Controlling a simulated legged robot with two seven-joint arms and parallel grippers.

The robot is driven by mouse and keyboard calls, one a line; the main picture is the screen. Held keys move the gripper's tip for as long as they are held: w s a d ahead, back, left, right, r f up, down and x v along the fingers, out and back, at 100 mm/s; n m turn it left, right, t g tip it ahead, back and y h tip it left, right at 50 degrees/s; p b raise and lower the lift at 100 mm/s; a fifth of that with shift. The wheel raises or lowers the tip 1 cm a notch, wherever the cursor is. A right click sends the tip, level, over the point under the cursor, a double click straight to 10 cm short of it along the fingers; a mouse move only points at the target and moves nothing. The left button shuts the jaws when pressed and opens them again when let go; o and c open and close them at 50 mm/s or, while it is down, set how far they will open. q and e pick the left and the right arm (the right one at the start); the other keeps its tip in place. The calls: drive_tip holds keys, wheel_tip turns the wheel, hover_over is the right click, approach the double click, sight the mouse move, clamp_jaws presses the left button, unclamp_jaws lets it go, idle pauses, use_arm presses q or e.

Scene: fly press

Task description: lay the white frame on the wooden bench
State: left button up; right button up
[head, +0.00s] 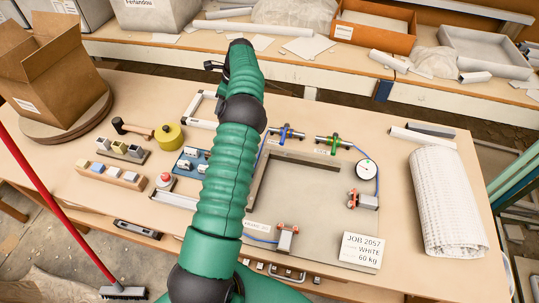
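White bars (198,123) forming part of a small rectangular frame lie on the wooden bench (140,85), left of the green arm. The arm covers their right side, so I cannot tell the full shape. One green arm of mine rises from the bottom of the head view and reaches over the bench toward its far edge. A small dark part shows at its far end, but the gripper's fingers cannot be made out. It appears to be my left arm. My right gripper is not in view.
A grey plate (318,205) with stops, clamps and a dial gauge (366,169) fills the bench's middle. A white label (361,251) reads JOB 2057 WHITE 60 kg. A rolled white mat (446,203) lies right; a cardboard box (52,75), tape roll (168,137) and small blocks stand left.

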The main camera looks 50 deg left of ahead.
use_arm(q)
drive_tip(key=w+d+n+t+h, duration=0.25)
drive_tip(key=d+n, duration=0.55)
drive_tip(key=d, duration=2)
drive_tip(key=s+d+f+n+t+h, duration=0.1)
drive_tip(key=s+d+n, duration=0.1)
drive_tip(key=s+d, duration=0.65)
drive_tip(key=s+d+n+t, duration=0.15)
drive_tip(key=s+d, duration=0.35)
drive_tip(key=d, duration=0.7)
drive_tip(key=r+p, duration=0.3)
drive_tip(key=p, duration=0.1)
drive_tip(key=shift+w+d+r, duration=0.2)
drive_tip(key=shift+r, duration=0.2)
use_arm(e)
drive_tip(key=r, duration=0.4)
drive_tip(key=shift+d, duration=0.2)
use_arm(q)
drive_tip(key=shift+a, duration=0.1)
